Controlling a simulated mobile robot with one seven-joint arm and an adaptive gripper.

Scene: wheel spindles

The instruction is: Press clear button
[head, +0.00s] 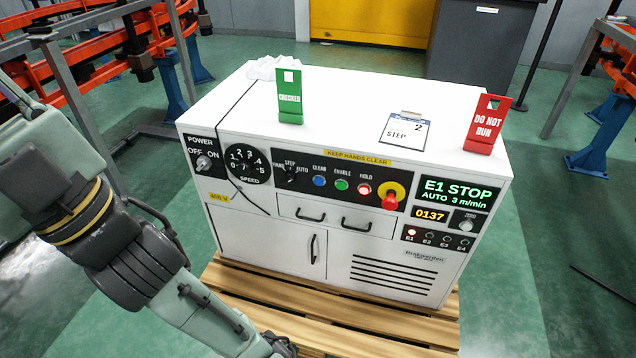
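The blue clear button (319,181) sits on the dark front panel of the white control cabinet (350,95), under the label CLEAR. To its right are the green enable button (341,185) and the hold button (364,188), which glows red. The display (455,193) reads E1 STOP, AUTO 3 m/min. My arm comes in from the left and runs down to the bottom edge, in front of the cabinet's lower left. No gripper fingers show, and nothing of my arm touches the clear button.
A red mushroom knob (389,201) on a yellow plate is right of the buttons. A speed dial (247,164) and power switch (203,163) are left. Green (290,97) and red (486,125) signs stand on top. The cabinet rests on a wooden pallet (330,318).

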